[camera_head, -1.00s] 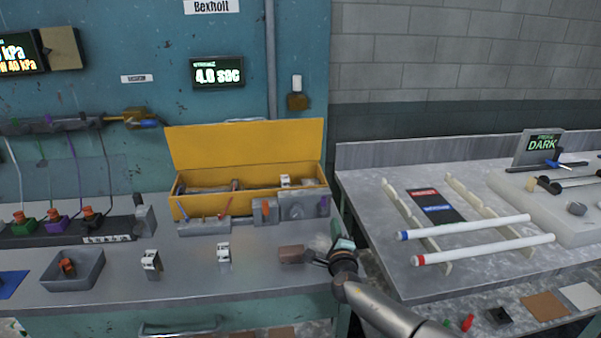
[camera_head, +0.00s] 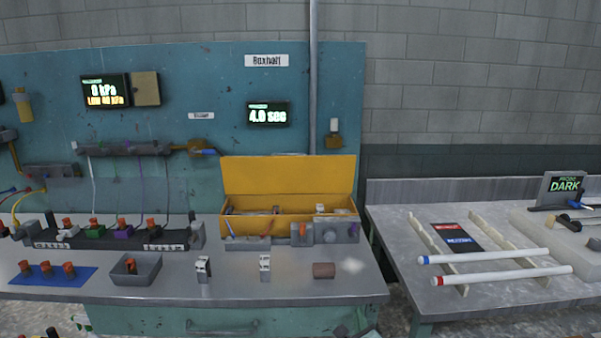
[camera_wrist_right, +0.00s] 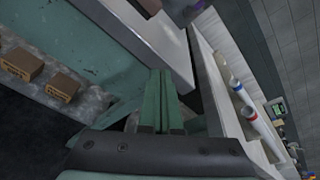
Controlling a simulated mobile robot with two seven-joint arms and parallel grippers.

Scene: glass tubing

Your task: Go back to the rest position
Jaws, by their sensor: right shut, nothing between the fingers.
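My right gripper (camera_wrist_right: 163,78) shows in the right wrist view with its two green fingers together and nothing between them. It hangs in the gap between the teal workbench and the grey side table, apart from both. In the head view it is at most a small, unclear shape at the bottom edge, just right of the workbench drawer. My left gripper is not in view.
The workbench (camera_head: 80,303) holds an open yellow box (camera_head: 290,177), a grey tray (camera_head: 158,274) and a brown block (camera_head: 324,270). The side table (camera_head: 411,285) holds two white tubes with blue (camera_head: 480,256) and red (camera_head: 500,275) ends. A gap separates the benches.

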